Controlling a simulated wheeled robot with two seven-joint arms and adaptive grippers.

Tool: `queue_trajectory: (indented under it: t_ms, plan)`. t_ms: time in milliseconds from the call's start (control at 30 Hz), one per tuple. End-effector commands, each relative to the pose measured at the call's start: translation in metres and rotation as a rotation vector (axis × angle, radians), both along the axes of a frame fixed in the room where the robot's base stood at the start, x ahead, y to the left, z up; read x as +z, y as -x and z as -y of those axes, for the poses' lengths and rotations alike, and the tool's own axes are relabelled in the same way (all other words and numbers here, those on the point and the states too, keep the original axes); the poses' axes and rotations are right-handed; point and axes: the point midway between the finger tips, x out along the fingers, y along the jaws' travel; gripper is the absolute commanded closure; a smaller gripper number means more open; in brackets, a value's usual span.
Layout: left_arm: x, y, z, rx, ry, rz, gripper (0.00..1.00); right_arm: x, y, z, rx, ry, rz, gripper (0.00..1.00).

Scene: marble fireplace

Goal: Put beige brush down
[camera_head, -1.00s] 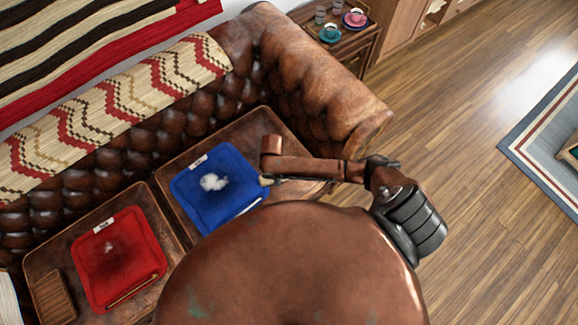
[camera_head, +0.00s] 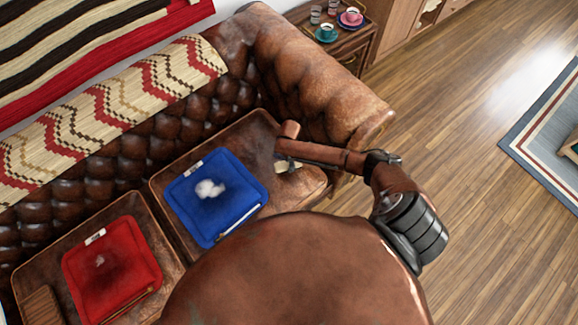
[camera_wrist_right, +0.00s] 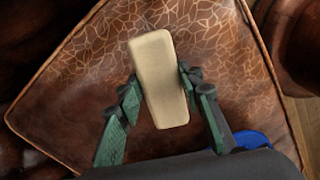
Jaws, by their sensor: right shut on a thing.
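The beige brush (camera_wrist_right: 160,78) is a pale rounded block between the green fingers of my right gripper (camera_wrist_right: 163,88) in the right wrist view. The fingers are shut on its sides, and brown cracked leather shows beneath it. In the head view the brush (camera_head: 289,166) is a small pale patch, partly hidden by my right arm. It is over the bare right part of the leather seat (camera_head: 262,140), to the right of the blue cushion. I cannot tell whether it touches the seat. My left gripper is not in view.
The blue cushion (camera_head: 230,215) bears a white patch and a pale stick. The red cushion (camera_head: 140,245) has a dark stain and a thin stick. A brown ribbed object (camera_head: 41,307) lies at the lower left. The sofa armrest (camera_head: 330,90) rises behind my right gripper.

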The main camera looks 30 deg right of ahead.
Motion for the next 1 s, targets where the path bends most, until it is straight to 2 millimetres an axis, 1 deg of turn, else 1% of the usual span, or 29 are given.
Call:
queue_trajectory:
  t_ms: [33,100,167,433,567,600,800,1000]
  plan:
    - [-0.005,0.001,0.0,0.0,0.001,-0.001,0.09,-0.012,0.001,-0.001,-0.001,0.0,-0.004,0.89]
    - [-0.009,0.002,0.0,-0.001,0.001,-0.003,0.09,-0.024,0.001,-0.001,-0.001,0.0,-0.003,0.89]
    - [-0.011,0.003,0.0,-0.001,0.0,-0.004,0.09,-0.03,0.001,0.0,-0.002,0.001,-0.003,0.89]
    - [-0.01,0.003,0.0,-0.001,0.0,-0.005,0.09,-0.029,0.0,0.0,-0.001,0.001,0.0,0.89]
    - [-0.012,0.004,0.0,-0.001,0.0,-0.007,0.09,-0.033,0.0,-0.001,-0.001,0.001,0.0,0.89]
    - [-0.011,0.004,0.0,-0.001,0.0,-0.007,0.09,-0.033,0.001,-0.001,-0.001,0.001,0.0,0.63]
    - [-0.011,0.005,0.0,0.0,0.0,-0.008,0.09,-0.032,0.001,-0.001,-0.001,0.001,0.0,0.49]
    - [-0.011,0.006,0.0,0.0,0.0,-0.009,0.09,-0.032,0.001,-0.001,-0.001,0.001,0.0,0.48]
